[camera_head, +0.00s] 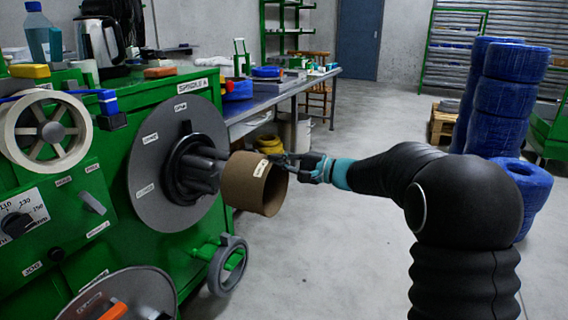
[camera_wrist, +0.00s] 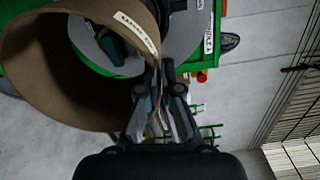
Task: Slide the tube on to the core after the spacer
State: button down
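The tube (camera_head: 248,184) is a short brown cardboard cylinder with a small label, held in the air. In the wrist view the tube (camera_wrist: 30,60) fills the upper left, its open end towards me. My gripper (camera_head: 279,162) is shut on the tube's near rim; its fingers (camera_wrist: 161,85) pinch the wall in the wrist view. The core (camera_head: 200,172) is a dark jawed shaft jutting from a grey disc (camera_head: 150,190) on the green machine. The tube's far end is close to the core's tip; I cannot tell whether they overlap. I cannot make out a separate spacer.
The green machine (camera_head: 90,165) carries a pale spoked wheel (camera_head: 45,131) at left and a caster (camera_head: 229,265) below. A workbench (camera_head: 270,98) stands behind. Blue wrapped coils (camera_head: 500,100) are stacked at the right. The floor between is clear.

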jog(key=shift+b+x, duration=0.65)
jog(key=shift+x, duration=6.75)
jog(key=shift+b, duration=0.35)
jog(key=shift+x, duration=1.25)
jog(key=shift+a+f, duration=0.1)
jog(key=shift+f, duration=0.1)
